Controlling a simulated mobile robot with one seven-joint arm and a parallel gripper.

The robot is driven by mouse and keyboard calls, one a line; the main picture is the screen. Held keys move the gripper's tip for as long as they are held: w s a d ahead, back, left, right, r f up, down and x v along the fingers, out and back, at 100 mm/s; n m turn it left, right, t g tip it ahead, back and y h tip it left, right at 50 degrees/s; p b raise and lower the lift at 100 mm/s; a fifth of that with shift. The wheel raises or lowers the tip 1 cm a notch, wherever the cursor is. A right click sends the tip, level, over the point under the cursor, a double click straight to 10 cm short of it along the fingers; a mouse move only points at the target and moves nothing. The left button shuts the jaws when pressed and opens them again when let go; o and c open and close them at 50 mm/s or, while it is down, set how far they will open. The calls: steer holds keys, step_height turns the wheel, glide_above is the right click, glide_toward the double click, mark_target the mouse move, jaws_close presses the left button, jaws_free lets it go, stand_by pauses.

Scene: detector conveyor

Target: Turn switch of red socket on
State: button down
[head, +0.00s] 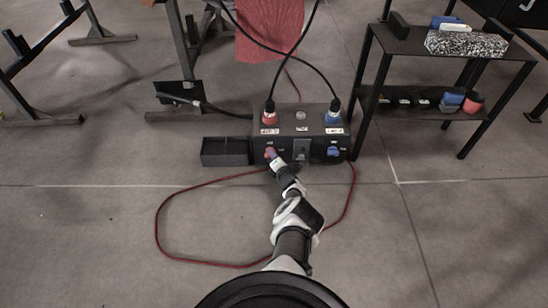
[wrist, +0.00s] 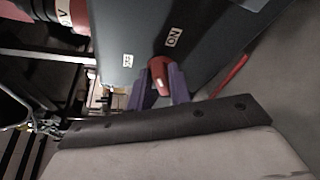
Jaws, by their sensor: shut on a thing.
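The dark power box (head: 302,131) stands on the floor, with a red socket (head: 269,117) at its top left and a blue socket (head: 333,118) at its top right, each with a plug and cable. The red switch is on the box's front below the red socket. In the wrist view the red switch (wrist: 160,74) sits between the two purple fingers of my gripper (wrist: 160,88), which are shut on it. The OFF label (wrist: 127,60) and ON label (wrist: 173,38) show beside it. I cannot tell which label the switch points to.
A blue switch (head: 334,151) is on the box's right front. An open black bin (head: 226,152) stands left of the box. A black shelf (head: 440,50) stands right. A red cable (head: 160,225) loops over otherwise clear floor around my arm.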

steer(key=shift+w+d+r, duration=0.15)
steer(key=shift+w+r, duration=0.1)
steer(key=c, duration=1.6)
jaws_free()
steer(key=shift+o, duration=1)
steer(key=shift+f, duration=0.1)
steer(key=shift+s+f, duration=0.1)
steer(key=p+v, duration=1.2)
steer(key=v, duration=0.1)
steer(key=shift+s, duration=0.4)
